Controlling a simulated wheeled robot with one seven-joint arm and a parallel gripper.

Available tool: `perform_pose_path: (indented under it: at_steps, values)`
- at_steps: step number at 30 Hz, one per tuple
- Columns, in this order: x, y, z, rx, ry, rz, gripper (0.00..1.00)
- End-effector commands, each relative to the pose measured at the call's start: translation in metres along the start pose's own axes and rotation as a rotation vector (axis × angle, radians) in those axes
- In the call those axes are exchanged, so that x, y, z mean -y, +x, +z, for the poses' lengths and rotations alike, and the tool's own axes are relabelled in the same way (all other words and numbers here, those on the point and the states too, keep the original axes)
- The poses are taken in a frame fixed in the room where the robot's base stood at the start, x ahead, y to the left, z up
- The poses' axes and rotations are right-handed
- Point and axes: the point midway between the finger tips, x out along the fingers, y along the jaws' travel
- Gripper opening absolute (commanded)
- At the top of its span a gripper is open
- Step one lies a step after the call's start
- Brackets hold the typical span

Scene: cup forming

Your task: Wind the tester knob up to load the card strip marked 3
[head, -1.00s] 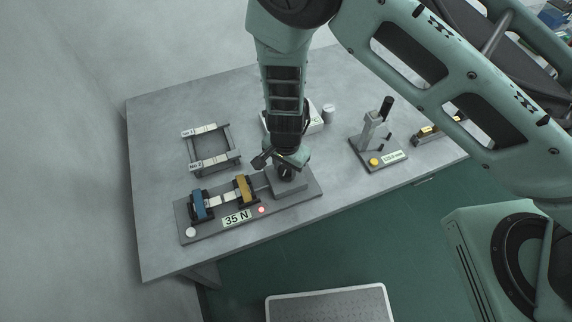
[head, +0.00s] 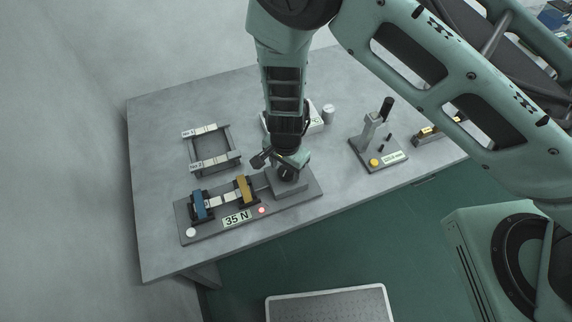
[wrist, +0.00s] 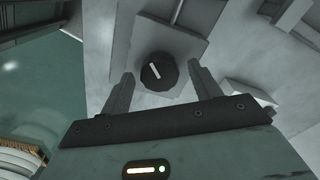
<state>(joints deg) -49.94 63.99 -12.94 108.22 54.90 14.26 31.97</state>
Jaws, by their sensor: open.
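The tester (head: 300,197) is a dark grey base on the table, with a blue clamp (head: 199,206) and a yellow clamp (head: 243,190). A pale card strip (head: 222,199) spans between the clamps; I cannot read a number on it. The display (head: 237,218) reads 35 N, and a red lamp (head: 262,210) is lit beside it. The black knob (wrist: 159,71) with a white pointer line sits on the tester's block. My gripper (wrist: 160,79) is open, with one finger on either side of the knob; I cannot tell whether they touch it.
A rack (head: 212,151) with strips labelled No.1 and No.2 stands behind the tester. A lever press (head: 374,137) with a yellow button stands to the right. A white round button (head: 191,232) is at the tester's left front. The table's left side is clear.

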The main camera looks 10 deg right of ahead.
Motion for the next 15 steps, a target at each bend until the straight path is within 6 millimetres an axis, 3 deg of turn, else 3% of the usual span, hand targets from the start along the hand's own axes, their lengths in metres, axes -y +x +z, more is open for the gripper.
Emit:
perform_pose_path:
  at_steps: [8, 15]
  values:
    - [0.001, -0.024, 0.0, -0.001, -0.003, -0.003, 0.63]
    - [0.002, -0.078, 0.001, 0.0, -0.003, -0.006, 0.63]
